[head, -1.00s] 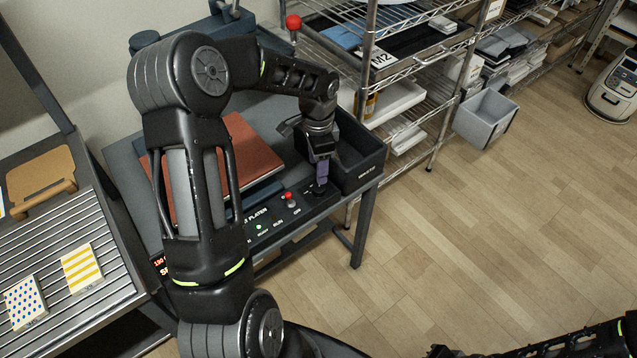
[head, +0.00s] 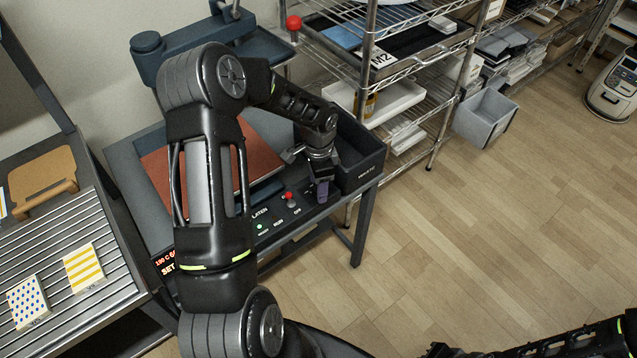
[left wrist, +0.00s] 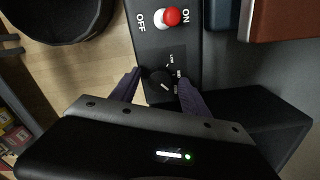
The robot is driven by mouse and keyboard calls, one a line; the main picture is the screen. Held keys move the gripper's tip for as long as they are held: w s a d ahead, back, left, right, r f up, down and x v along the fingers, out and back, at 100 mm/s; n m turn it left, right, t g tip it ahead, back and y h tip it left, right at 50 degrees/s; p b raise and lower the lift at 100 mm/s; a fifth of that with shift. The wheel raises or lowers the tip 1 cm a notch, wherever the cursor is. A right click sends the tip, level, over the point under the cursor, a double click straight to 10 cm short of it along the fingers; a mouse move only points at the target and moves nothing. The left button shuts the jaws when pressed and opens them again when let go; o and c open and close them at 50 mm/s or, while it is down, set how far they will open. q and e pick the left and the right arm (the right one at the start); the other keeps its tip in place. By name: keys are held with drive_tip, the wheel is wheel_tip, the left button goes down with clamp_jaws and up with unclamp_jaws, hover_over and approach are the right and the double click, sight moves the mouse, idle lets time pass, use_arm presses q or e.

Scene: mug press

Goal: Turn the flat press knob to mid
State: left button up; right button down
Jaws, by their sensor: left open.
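The flat press knob (left wrist: 161,80) is a small black dial with a pale pointer line, on the dark control panel (left wrist: 146,48) in the left wrist view. Small white labels sit around it, the first reading LOW; the others are too small to read surely. My left gripper (left wrist: 158,83) is open, its purple fingers on either side of the knob; I cannot tell whether they touch it. In the head view the left gripper (head: 322,191) is over the panel's right end and hides the knob. My right gripper (head: 440,350) is a dark shape at the bottom edge, its jaws unclear.
A red-topped ON/OFF switch (head: 289,196) stands close beside the left gripper. A black bin (head: 359,165) is just right of it. The press has a reddish-brown plate (head: 262,160). A wire shelf (head: 440,135) is behind at right; the floor at right is clear.

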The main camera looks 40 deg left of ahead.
use_arm(q)
clamp_jaws()
idle(0.7)
